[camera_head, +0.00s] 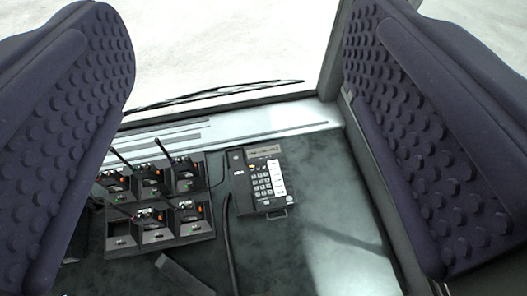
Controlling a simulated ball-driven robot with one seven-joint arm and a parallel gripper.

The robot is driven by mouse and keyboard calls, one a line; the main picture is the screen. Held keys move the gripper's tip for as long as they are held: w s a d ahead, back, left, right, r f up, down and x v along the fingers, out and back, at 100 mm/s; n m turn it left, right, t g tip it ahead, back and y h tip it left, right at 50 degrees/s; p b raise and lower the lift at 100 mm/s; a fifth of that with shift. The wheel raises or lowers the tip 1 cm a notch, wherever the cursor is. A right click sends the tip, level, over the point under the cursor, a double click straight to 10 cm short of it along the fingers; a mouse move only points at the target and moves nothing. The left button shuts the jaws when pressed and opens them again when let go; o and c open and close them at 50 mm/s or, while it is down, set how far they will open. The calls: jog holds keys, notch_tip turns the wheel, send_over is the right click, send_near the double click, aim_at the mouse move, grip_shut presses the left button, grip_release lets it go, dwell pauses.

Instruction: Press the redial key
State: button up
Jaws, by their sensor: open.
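A dark desk telephone (262,182) lies on the green-grey desk in the middle of the view. It has a small display (263,152) at its far end, a block of pale number keys (261,185) and a white label strip (276,177) on the right. The handset (238,180) rests along its left side. The redial key is too small to tell apart from the other keys. My gripper's two dark purple, studded fingers (240,130) stand wide apart at the left and right edges. The phone lies beyond and between them, touched by neither.
A charger rack (122,250) with several handheld radios stands left of the phone, their antennas sticking up. A dark cord (229,240) runs from the phone toward the near edge. A windscreen with a wiper (215,95) is behind. The desk right of the phone (335,220) is clear.

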grip_shut()
dwell(1.7)
